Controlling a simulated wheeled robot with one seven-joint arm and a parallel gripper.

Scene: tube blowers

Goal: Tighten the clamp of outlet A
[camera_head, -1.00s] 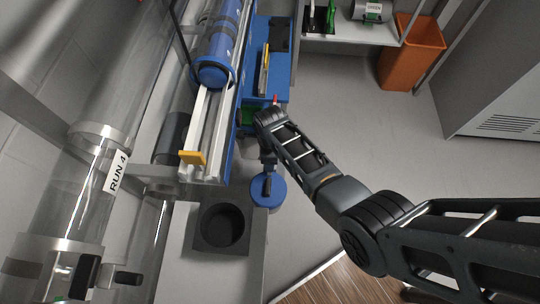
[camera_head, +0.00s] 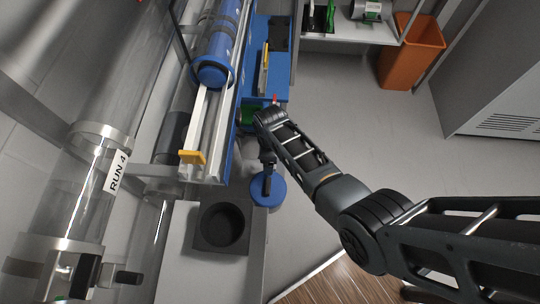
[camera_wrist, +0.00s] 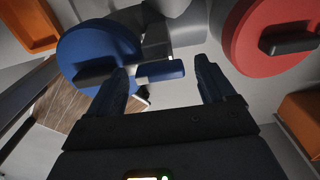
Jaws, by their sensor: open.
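My gripper (camera_wrist: 162,67) is open in the wrist view, its two dark fingers apart. A short blue handle (camera_wrist: 161,71) on a grey fitting (camera_wrist: 165,32) shows between the fingertips; I cannot tell whether they touch it. A blue disc (camera_wrist: 99,48) with a black bar is behind the left finger, and a red disc (camera_wrist: 262,35) with a black bar is at the upper right. In the head view, my gripper (camera_head: 267,163) hangs near the blue disc (camera_head: 274,193), below the bench edge. No outlet letter is readable, and I cannot tell the clamp's state.
A grey ledge with a black round socket (camera_head: 222,226) lies left of the blue disc. Clear tubes, one marked RUN 4 (camera_head: 116,171), fill the left side. An orange bin (camera_head: 411,52) stands at the upper right. The grey floor (camera_head: 375,130) between is clear.

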